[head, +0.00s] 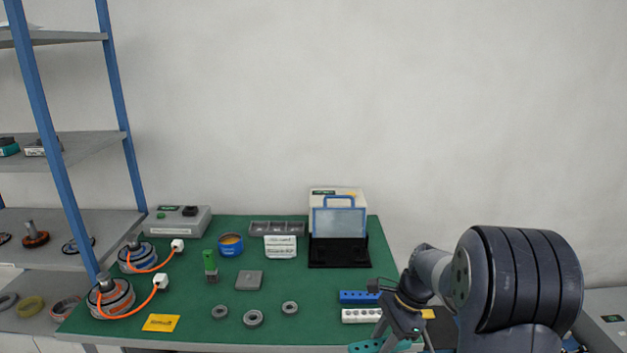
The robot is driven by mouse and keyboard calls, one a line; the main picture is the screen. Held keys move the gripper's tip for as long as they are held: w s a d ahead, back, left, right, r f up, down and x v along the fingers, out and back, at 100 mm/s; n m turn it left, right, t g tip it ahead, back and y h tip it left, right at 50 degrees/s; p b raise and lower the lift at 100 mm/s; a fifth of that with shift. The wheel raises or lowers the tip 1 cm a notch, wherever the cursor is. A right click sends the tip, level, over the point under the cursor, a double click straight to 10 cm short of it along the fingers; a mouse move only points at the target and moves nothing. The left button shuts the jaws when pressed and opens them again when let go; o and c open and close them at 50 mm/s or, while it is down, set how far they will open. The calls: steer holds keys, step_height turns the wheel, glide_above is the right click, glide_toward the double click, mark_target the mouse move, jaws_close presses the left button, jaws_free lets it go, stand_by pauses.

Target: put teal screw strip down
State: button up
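The teal screw strip (361,348) is at the bottom of the head view, at the table's front edge, with dark holes along it. My gripper (402,338) is right at the strip and appears shut on it, with the strip sticking out to the left. The fingertips are small and partly hidden. The strip overlaps the table edge in the picture, so its height above the top cannot be told well.
A blue strip (359,297) and a white strip (361,315) lie on the green table (310,325) beyond my gripper. Grey rings (253,318) and a yellow card (160,322) lie further left. A black stand (338,252) is at the back.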

steer(key=shift+s+f+n, duration=0.15)
steer(key=shift+f+n, duration=0.25)
steer(key=shift+n, duration=0.1)
step_height(320, 180, down, 10)
steer(key=s+n+g+h, duration=0.2)
steer(key=n+g+h, duration=0.1)
steer(key=n, duration=1.1)
steer(key=shift+a+f+h, duration=0.15)
steer(key=shift+h, duration=0.55)
